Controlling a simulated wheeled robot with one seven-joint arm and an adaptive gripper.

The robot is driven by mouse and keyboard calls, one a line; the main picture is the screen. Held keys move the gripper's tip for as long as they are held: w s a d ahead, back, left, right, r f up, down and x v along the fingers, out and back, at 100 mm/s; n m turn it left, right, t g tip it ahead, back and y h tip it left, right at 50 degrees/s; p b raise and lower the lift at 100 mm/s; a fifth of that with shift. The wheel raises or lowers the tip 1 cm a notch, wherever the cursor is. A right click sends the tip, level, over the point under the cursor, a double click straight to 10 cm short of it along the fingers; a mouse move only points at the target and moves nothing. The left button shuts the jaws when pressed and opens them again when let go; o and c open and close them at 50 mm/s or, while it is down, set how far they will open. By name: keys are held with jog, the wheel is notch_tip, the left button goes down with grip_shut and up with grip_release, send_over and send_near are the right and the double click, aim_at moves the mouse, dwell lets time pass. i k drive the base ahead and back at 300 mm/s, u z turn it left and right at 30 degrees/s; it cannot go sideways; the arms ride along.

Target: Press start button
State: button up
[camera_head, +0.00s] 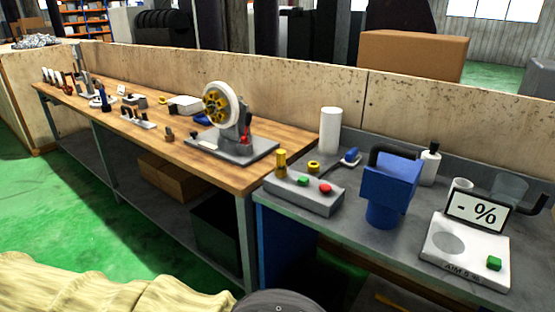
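A grey control box (303,197) lies on the grey bench. No label tells which green button is the start button. A wheel machine (232,118) with a yellow hub stands on the wooden bench. My gripper is not in view.
A blue jug-like item (389,188) with a black handle stands between the control box and the white device. A white cylinder (330,131), a bottle (430,163) and a clear cup (509,189) stand behind. The green floor (50,190) at left is open.

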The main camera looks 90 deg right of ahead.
aim_at(303, 182)
jog(key=z, duration=2.95)
